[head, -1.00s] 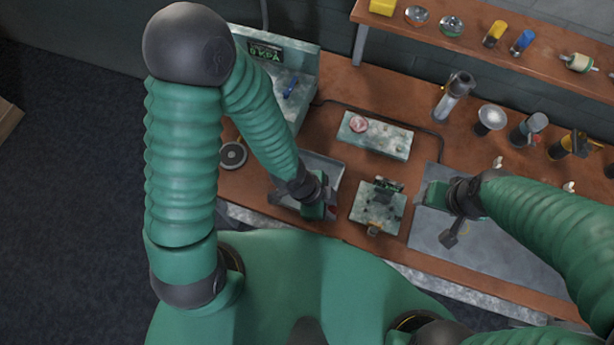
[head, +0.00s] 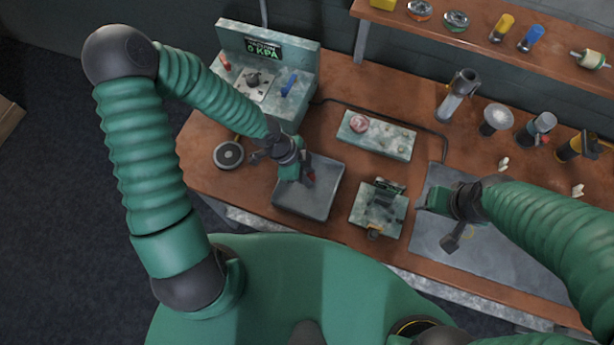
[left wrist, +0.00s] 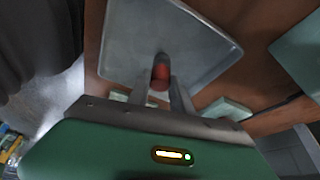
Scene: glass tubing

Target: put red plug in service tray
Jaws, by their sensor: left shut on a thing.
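The red plug (left wrist: 160,78) is between the two fingers of my left gripper (left wrist: 158,88) in the left wrist view. In the head view my left gripper (head: 308,176) is over the grey service tray (head: 322,203), and the plug's red shows small at its tip. The left gripper is shut on the plug. The tray's raised rim also shows behind the plug in the left wrist view (left wrist: 205,25). Whether the plug touches the tray floor I cannot tell. My right gripper (head: 436,199) is over a grey mat; its fingers are not clear.
A gauge panel (head: 268,70) with a red and a blue handle stands behind the tray. A round dark disc (head: 228,155) lies left of it. A pale green block (head: 376,136) and a small fixture (head: 378,207) stand to the right. The grey mat (head: 490,255) lies farther right.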

